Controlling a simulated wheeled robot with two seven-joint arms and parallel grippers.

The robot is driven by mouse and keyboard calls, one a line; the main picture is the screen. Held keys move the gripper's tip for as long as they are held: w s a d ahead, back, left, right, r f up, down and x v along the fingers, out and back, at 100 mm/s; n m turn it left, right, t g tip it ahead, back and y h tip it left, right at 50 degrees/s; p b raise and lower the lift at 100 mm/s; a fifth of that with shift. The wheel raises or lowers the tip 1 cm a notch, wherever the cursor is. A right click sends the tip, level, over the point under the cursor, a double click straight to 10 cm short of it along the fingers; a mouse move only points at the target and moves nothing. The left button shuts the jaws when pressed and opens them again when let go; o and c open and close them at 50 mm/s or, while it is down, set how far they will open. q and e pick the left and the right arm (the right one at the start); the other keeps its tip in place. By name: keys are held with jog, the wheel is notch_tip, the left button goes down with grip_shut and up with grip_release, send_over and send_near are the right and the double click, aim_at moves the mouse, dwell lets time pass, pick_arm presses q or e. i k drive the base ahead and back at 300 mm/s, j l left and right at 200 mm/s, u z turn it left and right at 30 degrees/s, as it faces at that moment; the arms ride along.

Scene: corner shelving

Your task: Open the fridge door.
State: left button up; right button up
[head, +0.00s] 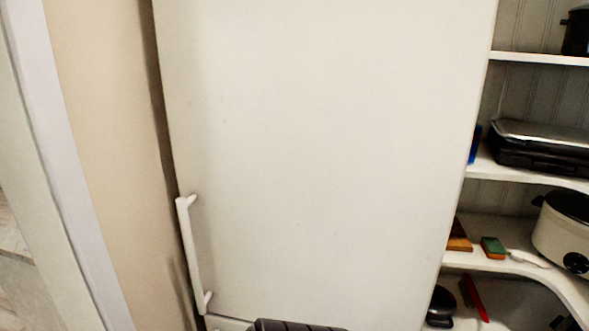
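The white fridge door (320,150) fills the middle of the head view and looks closed. Its white bar handle (189,254) runs nearly upright along the lower left side of the door. Nothing touches the handle. A dark ribbed part shows at the bottom edge, in front of the door; I cannot tell what it is. Neither of my grippers can be made out in this view.
White corner shelves (537,58) stand right of the fridge. They hold a black grill (540,150), a white slow cooker (565,236), a sponge (493,247) and a dark pot (577,32). A beige wall (105,130) lies close on the left.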

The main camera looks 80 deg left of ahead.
aim_at(321, 148)
jog(key=u, duration=2.7)
